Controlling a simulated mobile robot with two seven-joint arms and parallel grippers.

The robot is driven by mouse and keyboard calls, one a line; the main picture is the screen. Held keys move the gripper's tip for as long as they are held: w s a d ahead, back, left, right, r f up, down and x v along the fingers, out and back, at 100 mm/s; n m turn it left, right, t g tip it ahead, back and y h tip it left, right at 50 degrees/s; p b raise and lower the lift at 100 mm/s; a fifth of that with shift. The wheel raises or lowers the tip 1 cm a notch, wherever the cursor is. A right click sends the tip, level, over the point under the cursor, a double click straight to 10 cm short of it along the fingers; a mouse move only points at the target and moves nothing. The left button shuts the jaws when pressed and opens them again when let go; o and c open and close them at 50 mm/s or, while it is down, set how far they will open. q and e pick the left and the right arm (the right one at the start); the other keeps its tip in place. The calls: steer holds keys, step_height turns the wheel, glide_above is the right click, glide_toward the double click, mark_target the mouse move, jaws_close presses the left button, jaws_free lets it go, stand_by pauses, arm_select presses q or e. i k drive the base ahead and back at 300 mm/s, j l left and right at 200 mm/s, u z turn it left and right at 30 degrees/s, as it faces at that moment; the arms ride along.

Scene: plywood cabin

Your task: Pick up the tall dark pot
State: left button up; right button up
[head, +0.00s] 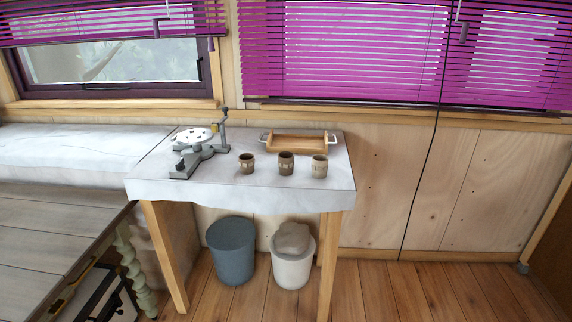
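No pot that is clearly tall and dark stands out. Three small brown pots stand upright in a row on the table (250,198), which has a white cloth-like top. The left pot (247,163) looks the darkest. The middle pot (286,163) is brown with a pale mark. The right pot (319,166) is lighter tan. They stand apart from each other, and all look small at this distance. Neither of my grippers is in view.
A grey metal device (197,150) with a round plate stands left of the pots. A wooden tray (300,143) lies behind them. A blue-grey bin (231,250) and a white bin (292,268) stand under the table. A wooden counter (50,230) is at left; floor at right is clear.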

mark_target(286, 161)
steer(key=i+j, duration=0.3)
steer(key=i, duration=0.2)
steer(key=i+j, duration=0.25)
steer(key=i, duration=0.3)
